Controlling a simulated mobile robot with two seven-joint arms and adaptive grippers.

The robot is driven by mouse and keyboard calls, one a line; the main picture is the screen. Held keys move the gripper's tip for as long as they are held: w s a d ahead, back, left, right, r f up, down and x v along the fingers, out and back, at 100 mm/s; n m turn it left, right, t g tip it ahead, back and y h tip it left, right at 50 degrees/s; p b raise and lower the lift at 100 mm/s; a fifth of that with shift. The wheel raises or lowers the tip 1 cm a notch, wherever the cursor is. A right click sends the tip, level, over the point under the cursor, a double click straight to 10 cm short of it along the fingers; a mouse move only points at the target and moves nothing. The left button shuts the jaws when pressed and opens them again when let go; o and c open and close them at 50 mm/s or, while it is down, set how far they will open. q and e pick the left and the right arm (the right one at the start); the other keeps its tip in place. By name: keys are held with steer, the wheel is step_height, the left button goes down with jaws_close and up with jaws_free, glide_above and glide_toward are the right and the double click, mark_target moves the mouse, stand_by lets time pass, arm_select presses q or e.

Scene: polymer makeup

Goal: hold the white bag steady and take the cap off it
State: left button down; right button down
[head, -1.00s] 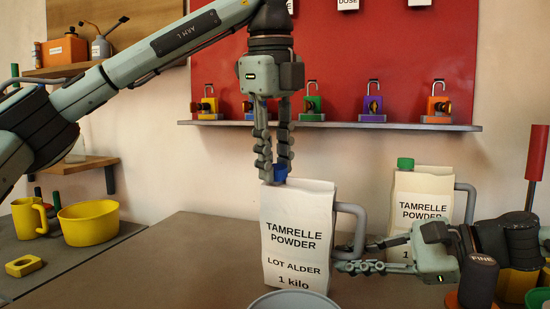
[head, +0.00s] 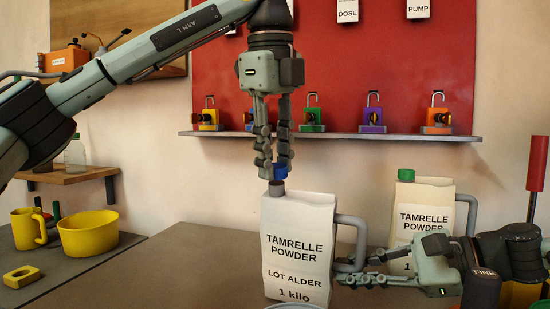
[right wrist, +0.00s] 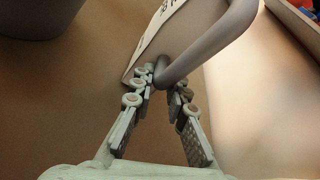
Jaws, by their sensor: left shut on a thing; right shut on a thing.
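The white bag (head: 297,243), labelled TAMRELLE POWDER, LOT ALDER, 1 kilo, stands upright on the table in the head view. Its grey spout (head: 277,188) shows bare at the top left. My left gripper (head: 273,170) points down and is shut on the blue cap (head: 281,172), right above the spout; I cannot tell if there is a clear gap between them. My right gripper (head: 352,271) is shut on the bag's grey handle (head: 361,240), low on its right side. The right wrist view shows the handle (right wrist: 205,48) between the fingertips (right wrist: 163,82).
A second white bag (head: 426,195) with a green cap (head: 406,175) stands behind on the right. A shelf (head: 330,136) of padlocks is behind. The table (head: 185,260) left of the bag is clear.

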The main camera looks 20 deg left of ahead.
mark_target(275, 165)
arm_select(q)
steer(key=shift+s+r, duration=0.2)
steer(key=shift+r, duration=0.8)
steer(key=shift+s+r, duration=0.2)
steer(key=shift+r, duration=0.75)
arm_select(e)
steer(key=shift+f, duration=0.1)
steer(key=c, duration=1.4)
jaws_free()
steer(key=shift+d, duration=0.1)
steer(key=v, duration=1.2)
